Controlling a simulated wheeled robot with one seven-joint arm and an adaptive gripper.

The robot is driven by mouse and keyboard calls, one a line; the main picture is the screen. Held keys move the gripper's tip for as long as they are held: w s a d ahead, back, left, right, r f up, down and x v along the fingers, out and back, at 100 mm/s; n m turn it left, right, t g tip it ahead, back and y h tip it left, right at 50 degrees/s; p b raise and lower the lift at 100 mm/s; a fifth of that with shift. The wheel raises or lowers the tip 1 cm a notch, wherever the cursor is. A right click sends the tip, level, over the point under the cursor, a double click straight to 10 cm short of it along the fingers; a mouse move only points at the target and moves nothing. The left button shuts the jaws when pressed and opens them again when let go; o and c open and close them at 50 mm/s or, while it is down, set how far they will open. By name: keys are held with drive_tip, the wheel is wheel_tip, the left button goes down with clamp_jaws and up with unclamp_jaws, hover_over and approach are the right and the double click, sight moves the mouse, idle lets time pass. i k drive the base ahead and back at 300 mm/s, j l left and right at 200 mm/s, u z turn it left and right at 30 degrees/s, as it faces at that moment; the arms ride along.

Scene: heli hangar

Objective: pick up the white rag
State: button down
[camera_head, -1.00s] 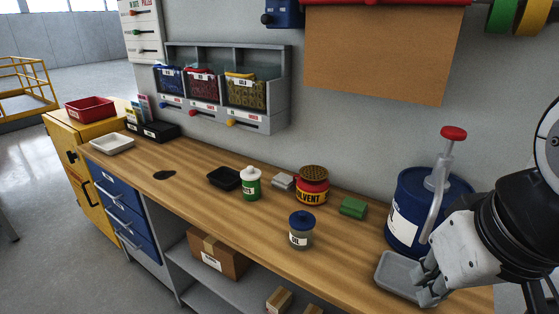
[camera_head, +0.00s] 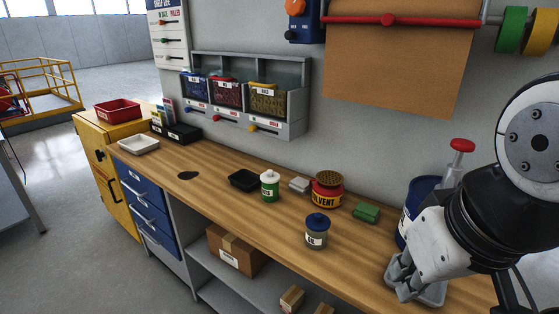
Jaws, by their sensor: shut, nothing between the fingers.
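A small light grey-white folded piece (camera_head: 299,185), which looks like the white rag, lies on the wooden bench near the wall. It sits between the green bottle (camera_head: 270,187) and the red solvent can (camera_head: 327,189).
A green folded piece (camera_head: 366,212) and a blue-lidded jar (camera_head: 316,231) stand between gripper and rag. A black tray (camera_head: 243,179) lies left of the bottle. The blue drum (camera_head: 423,193) has a tall pump handle. The bench's front strip is clear.

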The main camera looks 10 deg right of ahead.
sight(299, 185)
drive_tip(key=i+j+z, duration=0.1)
drive_tip(key=j, duration=0.25)
drive_tip(key=i+j+z, duration=0.15)
drive_tip(key=i+j, duration=0.15)
drive_tip(key=i+j+z, duration=0.1)
drive_tip(key=j, duration=0.4)
drive_tip(key=i+j+z, duration=0.1)
drive_tip(key=j, duration=0.3)
drive_tip(key=i+j+z, duration=0.15)
drive_tip(key=j, duration=0.3)
drive_tip(key=i+j+z, duration=0.1)
drive_tip(key=i+j, duration=0.15)
drive_tip(key=j, duration=0.15)
drive_tip(key=i+j+z, duration=0.1)
drive_tip(key=j, duration=0.35)
drive_tip(key=i+j+z, duration=0.15)
drive_tip(key=j, duration=0.3)
drive_tip(key=k, duration=0.05)
